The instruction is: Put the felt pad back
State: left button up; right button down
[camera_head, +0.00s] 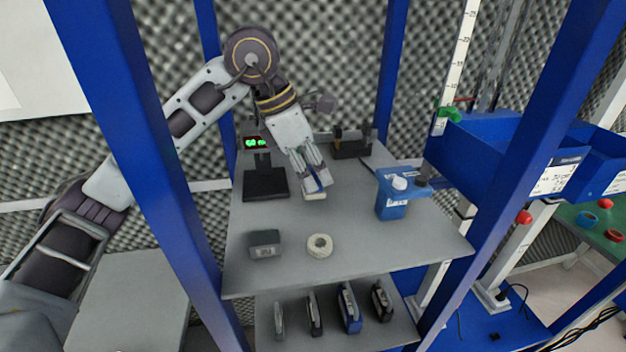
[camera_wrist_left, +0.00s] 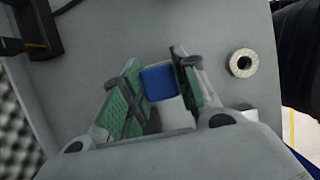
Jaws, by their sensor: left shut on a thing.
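The felt pad (camera_wrist_left: 160,82) looks like a small block with a blue part and a whitish part. It sits between the green-lined fingers of my left gripper (camera_wrist_left: 155,75) in the left wrist view. In the head view my left gripper (camera_head: 317,183) points down over the middle of the upper grey shelf, shut on the pad. The pad's pale lower part (camera_head: 316,196) shows just under the fingertips, at or very near the shelf surface; I cannot tell whether it touches. My right gripper is in neither view.
On the shelf (camera_head: 400,240) stand a black display stand (camera_head: 265,183), a blue holder (camera_head: 392,203), a dark grey block (camera_head: 264,245) and a pale ring (camera_head: 319,245). A dark fixture (camera_head: 352,148) is behind. Blue posts flank the shelf. Several upright items fill the lower shelf.

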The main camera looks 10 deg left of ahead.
pick_arm(q)
jog(key=shift+f, duration=1.35)
jog(key=shift+f, duration=0.1)
jog(key=o, duration=0.9)
jog(key=b+v, duration=0.1)
jog(key=v, duration=1.1)
